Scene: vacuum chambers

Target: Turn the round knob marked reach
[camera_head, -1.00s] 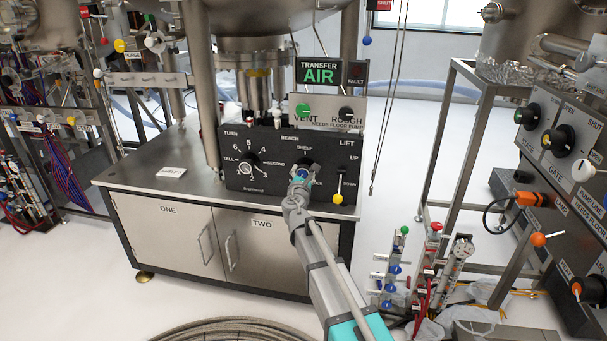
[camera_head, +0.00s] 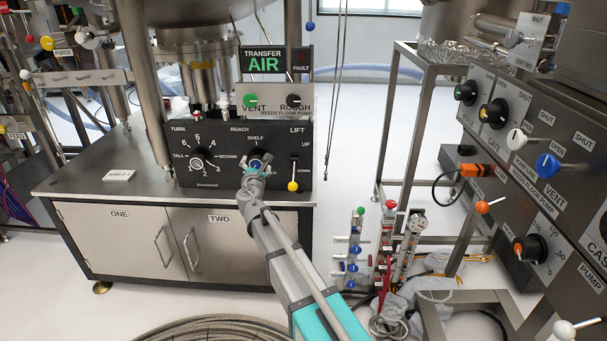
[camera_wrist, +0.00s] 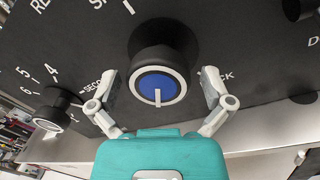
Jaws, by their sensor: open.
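The reach knob (camera_head: 257,158) is black and sits below the word REACH on the black front panel (camera_head: 226,175). In the wrist view the knob (camera_wrist: 158,80) has a blue face with a pale rim, and a short white mark sits on its lower half. My gripper (camera_head: 254,172) is in front of the knob and partly covers it. In the wrist view the two fingers of my gripper (camera_wrist: 160,88) stand apart, one on each side of the knob. Gaps show between fingers and knob, so contact is not visible.
The numbered turn knob (camera_head: 203,160) is left of the reach knob, and the yellow-tipped lift lever (camera_head: 293,186) is right. A green vent knob (camera_head: 250,101) and black rough knob (camera_head: 294,100) are above. Another control panel (camera_head: 540,150) stands at the right.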

